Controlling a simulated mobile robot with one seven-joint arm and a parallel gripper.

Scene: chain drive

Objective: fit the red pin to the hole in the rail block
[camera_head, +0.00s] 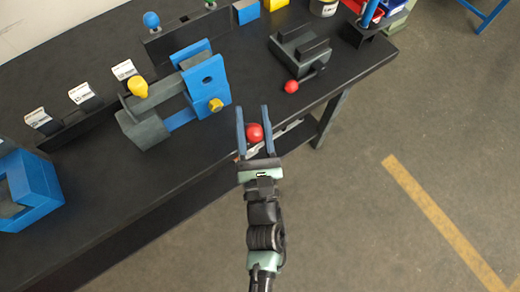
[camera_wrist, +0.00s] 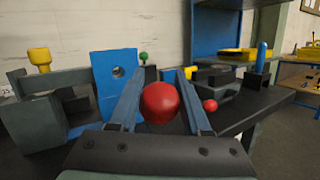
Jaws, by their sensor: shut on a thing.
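My gripper (camera_head: 253,110) is shut on the red pin (camera_head: 254,132), whose round red head shows between the two blue fingers. In the wrist view the red pin's head (camera_wrist: 160,102) sits large between the fingers; its shank is hidden. My gripper is just off the table's front edge. A blue upright plate (camera_head: 206,73) with a round hole, on a grey and blue assembly, stands to the upper left of my gripper and apart from it. I take it as part of the rail block; its hole also shows in the wrist view (camera_wrist: 118,72).
A yellow knob (camera_head: 138,88) and a yellow pin (camera_head: 215,104) sit on the assembly. A grey fixture (camera_head: 300,50) with a red-balled lever (camera_head: 291,87) stands to the right. A blue block (camera_head: 35,190) is at far left. The black tabletop (camera_head: 110,190) is clear near its front left.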

